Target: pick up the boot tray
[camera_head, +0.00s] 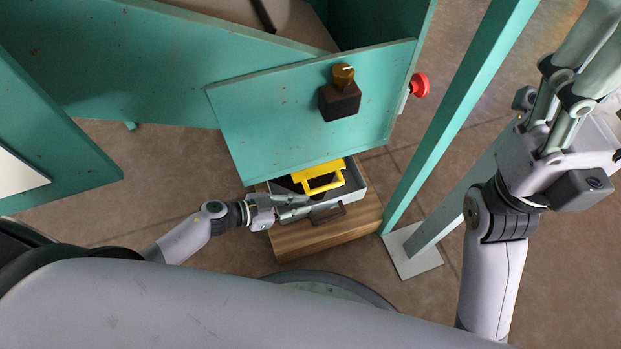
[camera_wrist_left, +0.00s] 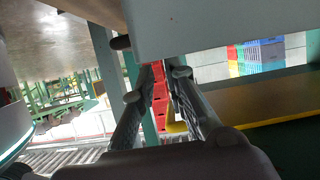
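A grey tray (camera_head: 351,188) with a raised rim, which I take for the boot tray, sits on a wooden block below the teal machine. A yellow handle-shaped piece (camera_head: 320,178) stands over its dark inside, and the teal panel hides its back part. My left gripper (camera_head: 309,206) is at the tray's front left side; I cannot tell whether it touches. In the left wrist view its fingers (camera_wrist_left: 155,85) are apart with nothing visible between them. My right gripper (camera_head: 590,65) is raised at the upper right, away from the tray, its fingertips not clearly shown.
The teal panel (camera_head: 290,110) with a brass-topped dark knob (camera_head: 340,95) hangs close above the tray. A red button (camera_head: 419,85) sticks out at its right. A teal post (camera_head: 458,110) stands right of the wooden block (camera_head: 320,237). Brown floor lies open around.

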